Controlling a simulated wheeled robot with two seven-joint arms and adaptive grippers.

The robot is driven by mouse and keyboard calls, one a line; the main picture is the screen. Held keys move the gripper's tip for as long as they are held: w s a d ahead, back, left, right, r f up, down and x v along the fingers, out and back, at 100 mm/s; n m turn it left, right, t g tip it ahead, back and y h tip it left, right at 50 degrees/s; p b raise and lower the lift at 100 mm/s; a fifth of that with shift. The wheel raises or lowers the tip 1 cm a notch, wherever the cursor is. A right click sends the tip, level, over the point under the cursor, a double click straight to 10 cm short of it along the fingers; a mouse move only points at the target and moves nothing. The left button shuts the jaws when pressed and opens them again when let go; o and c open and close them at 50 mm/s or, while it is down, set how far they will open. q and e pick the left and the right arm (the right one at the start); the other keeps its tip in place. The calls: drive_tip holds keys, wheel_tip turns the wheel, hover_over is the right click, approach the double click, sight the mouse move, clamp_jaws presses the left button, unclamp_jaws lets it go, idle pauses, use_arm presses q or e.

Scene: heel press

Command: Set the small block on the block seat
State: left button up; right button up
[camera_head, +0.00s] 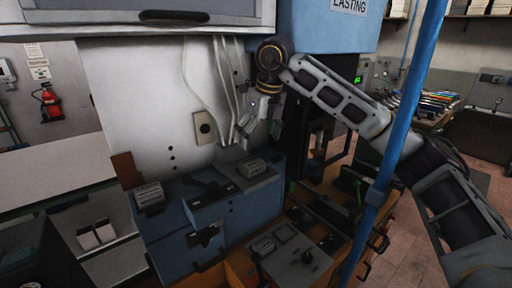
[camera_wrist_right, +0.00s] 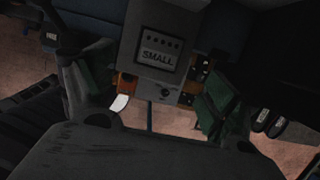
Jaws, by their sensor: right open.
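My right gripper (camera_head: 259,132) hangs in front of the white machine panel. It is open, with nothing seen between its fingers. In the right wrist view its two green-padded fingers (camera_wrist_right: 150,92) stand wide apart. Beyond them is a grey piece marked SMALL (camera_wrist_right: 157,56); I cannot tell if it is the block itself. In the head view grey labelled pieces lie on the blue bench at the left (camera_head: 149,195) and under my right gripper (camera_head: 252,168), and another sits lower (camera_head: 263,247). Their labels are too small to read. I cannot make out which part is the block seat. My left gripper is not in view.
A blue upright post (camera_head: 393,150) crosses in front of my right arm. The blue bench (camera_head: 170,241) has stepped tops with dark fittings. A grey panel (camera_head: 288,266) with a dark knob stands at the lower middle. Hanging white cables (camera_head: 226,85) are close to the gripper.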

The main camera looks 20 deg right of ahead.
drive_tip(key=shift+v, duration=1.05)
idle(1.0)
